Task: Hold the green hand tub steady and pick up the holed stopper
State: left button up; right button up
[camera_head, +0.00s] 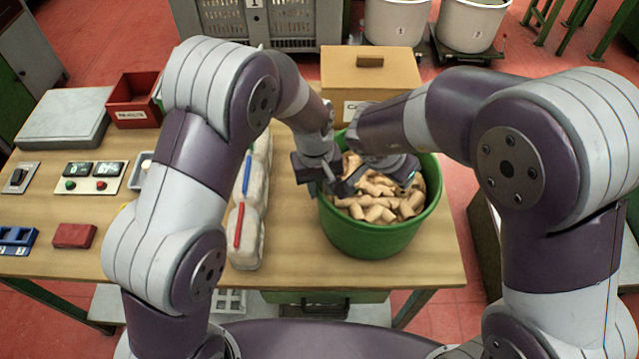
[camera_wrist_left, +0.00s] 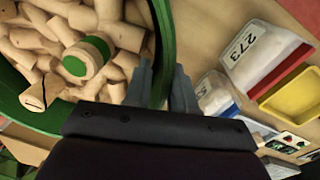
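The green hand tub (camera_head: 375,238) stands near the table's right end, full of tan cork stoppers (camera_head: 378,212). My left gripper (camera_head: 338,186) is at its left rim. In the left wrist view its fingers (camera_wrist_left: 163,88) flank the tub wall (camera_wrist_left: 165,40), which fills the gap between them. That view also shows a stopper with a green band (camera_wrist_left: 88,58) and one with a dark line on it (camera_wrist_left: 40,92). I cannot make out a holed stopper. My right gripper (camera_head: 400,180) is over the stoppers inside the tub; its fingers are mostly hidden.
A cardboard box (camera_head: 370,72) stands behind the tub. White bags (camera_head: 245,235) with red and blue clips lie left of it. A red bin (camera_head: 133,100), a scale (camera_head: 65,118) and a control panel (camera_head: 92,178) are farther left. The table's front edge is close to the tub.

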aim_at(372, 196)
pick_arm(q)
grip_shut()
dwell(1.1)
pick_arm(e)
jog(key=shift+o, duration=1.8)
jog(key=shift+w+d+r+m, duration=0.5)
jog(key=shift+w+d+r, duration=0.1)
jog(key=shift+w, duration=0.05)
jog(key=shift+n+g+y, duration=0.4)
jog(key=shift+n, duration=0.1)
jog(key=x, duration=1.1)
jog(key=shift+s+a+f, duration=0.15)
jog(key=shift+a+f, duration=0.05)
jog(key=shift+f, duration=0.05)
